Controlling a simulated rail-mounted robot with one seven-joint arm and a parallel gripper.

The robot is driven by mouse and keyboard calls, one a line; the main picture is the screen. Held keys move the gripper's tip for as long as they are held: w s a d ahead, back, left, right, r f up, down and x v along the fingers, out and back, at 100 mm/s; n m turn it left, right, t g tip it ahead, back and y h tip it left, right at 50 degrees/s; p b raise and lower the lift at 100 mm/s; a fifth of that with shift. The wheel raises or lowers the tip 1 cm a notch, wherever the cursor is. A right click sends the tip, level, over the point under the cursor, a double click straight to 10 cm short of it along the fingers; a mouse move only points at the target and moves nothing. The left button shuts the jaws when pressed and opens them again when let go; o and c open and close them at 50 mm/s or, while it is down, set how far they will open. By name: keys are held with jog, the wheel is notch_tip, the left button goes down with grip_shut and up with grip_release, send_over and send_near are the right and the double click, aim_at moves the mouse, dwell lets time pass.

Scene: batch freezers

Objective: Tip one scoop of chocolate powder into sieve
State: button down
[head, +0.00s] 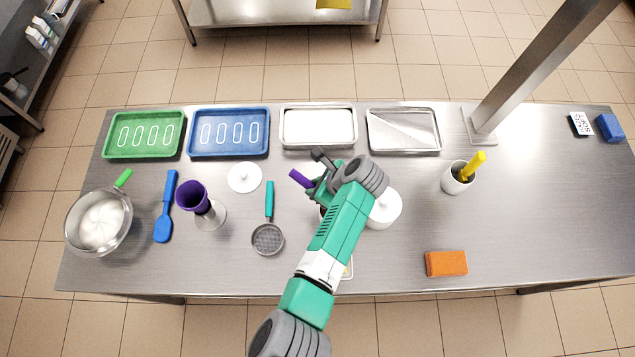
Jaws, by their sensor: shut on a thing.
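My gripper (314,184) is over the middle of the steel table, shut on a purple handle (300,178) that sticks out to its left. The rest of that tool, perhaps a scoop, is hidden behind my gripper and arm. A sieve (267,238) with a green handle lies on the table, left of and nearer than my gripper. Its dark mesh looks empty. A container lies mostly hidden under my arm, with only a bit of it showing; I cannot tell whether it holds chocolate powder. A white lid (244,178) lies to the left of my gripper.
A white lidded jar (385,210) stands just right of my arm. Trays (229,153) line the back. A white pot (455,181) and orange sponge (446,263) are right.

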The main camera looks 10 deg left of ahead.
aim_at(300, 176)
jog(key=shift+w+a+f+h, duration=0.1)
jog(key=shift+a+f+h, duration=0.2)
jog(key=r+p, duration=0.5)
jog(key=shift+w+a, duration=0.15)
jog(key=shift+a, duration=0.2)
jog(key=shift+w+a+f+g+h, duration=0.15)
jog(key=shift+a+g+h, duration=0.2)
jog(key=shift+h, duration=0.2)
jog(key=shift+w+a+f+g+h, duration=0.15)
jog(key=shift+a+g+h, duration=0.1)
jog(key=shift+a+h, duration=0.25)
jog(key=shift+w+a+h+b, duration=0.15)
jog(key=shift+a+h+b, duration=0.15)
jog(key=shift+h+b, duration=0.25)
jog(key=shift+a+r+g+h, duration=0.2)
jog(key=shift+g+h, duration=0.1)
jog(key=shift+h, duration=0.1)
